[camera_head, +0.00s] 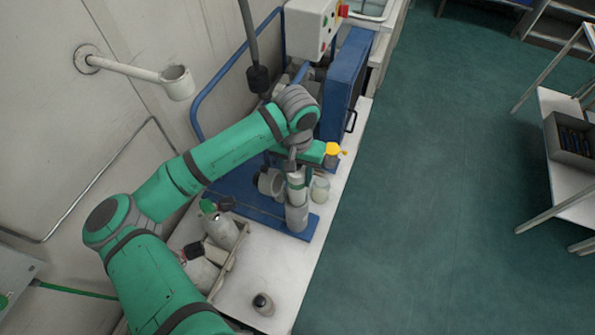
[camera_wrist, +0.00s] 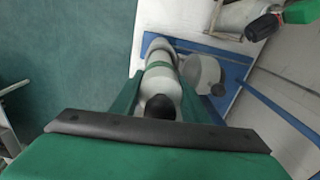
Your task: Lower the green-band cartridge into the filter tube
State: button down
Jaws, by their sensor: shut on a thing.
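The green-band cartridge (camera_head: 297,183) is a pale cylinder with a green ring, held upright in my gripper (camera_head: 295,163). In the wrist view the cartridge (camera_wrist: 160,85) shows a black knob at its near end and sits between the fingers of my gripper (camera_wrist: 158,100). The grey filter tube (camera_head: 297,217) stands on a blue base, directly below the cartridge in the head view. The tube's rim (camera_wrist: 158,45) shows past the cartridge's far end in the wrist view. The cartridge's lower end meets the tube's mouth in the picture; I cannot tell how far it is inside.
A jar (camera_head: 320,189) stands right of the tube, with a yellow-topped part (camera_head: 333,150) behind it. A tray (camera_head: 237,262) with bottles lies left. A small dark-capped bottle (camera_head: 263,304) stands in front. A blue cabinet (camera_head: 340,95) rises behind.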

jog(key=shift+w+a+f, duration=0.1)
jog(key=shift+f, duration=3)
jog(key=shift+f, duration=2.4)
